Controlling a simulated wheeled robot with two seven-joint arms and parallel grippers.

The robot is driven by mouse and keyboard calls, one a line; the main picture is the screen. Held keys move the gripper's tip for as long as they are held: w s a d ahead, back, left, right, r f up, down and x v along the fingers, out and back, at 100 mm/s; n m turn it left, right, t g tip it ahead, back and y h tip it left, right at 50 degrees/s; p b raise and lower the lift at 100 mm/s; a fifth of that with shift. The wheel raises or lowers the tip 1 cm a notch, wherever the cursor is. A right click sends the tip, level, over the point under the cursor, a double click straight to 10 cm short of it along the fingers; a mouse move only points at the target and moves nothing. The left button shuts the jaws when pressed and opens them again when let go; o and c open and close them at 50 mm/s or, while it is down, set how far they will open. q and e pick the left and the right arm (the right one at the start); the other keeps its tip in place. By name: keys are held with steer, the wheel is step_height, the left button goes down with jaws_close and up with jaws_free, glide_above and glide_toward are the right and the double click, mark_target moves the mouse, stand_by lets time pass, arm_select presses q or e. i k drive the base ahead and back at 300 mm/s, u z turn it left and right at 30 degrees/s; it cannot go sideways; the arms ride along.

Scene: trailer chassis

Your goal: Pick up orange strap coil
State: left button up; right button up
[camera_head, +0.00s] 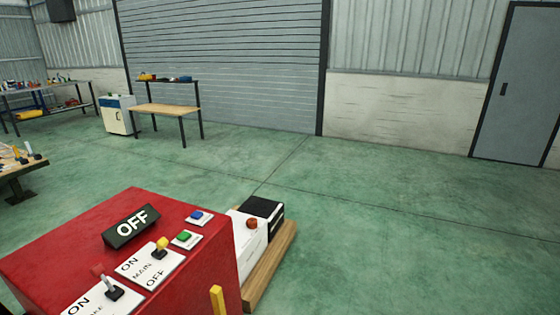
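I cannot make out an orange strap coil in the head view. Small yellow and orange items (146,77) sit on the upper shelf of a wooden bench at the back, too small to identify. A yellow object (30,115) lies on the lower shelf of the far-left workbench, also unclear. Neither of my grippers shows in this view.
A red control box (75,235) with switches and an OFF sign stands close at the lower left. A white-and-black unit (262,212) sits beside it on a wooden plank (270,266). The wooden bench (165,110) and white cabinet (117,115) stand farther back. Green floor is clear at right.

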mark_target(251, 223)
steer(key=z, duration=0.9)
steer(key=i, duration=1.9)
steer(key=z, duration=0.35)
steer(key=i, duration=1.5)
steer(key=u, duration=1.5)
steer(key=i, duration=0.95)
steer(key=u, duration=0.75)
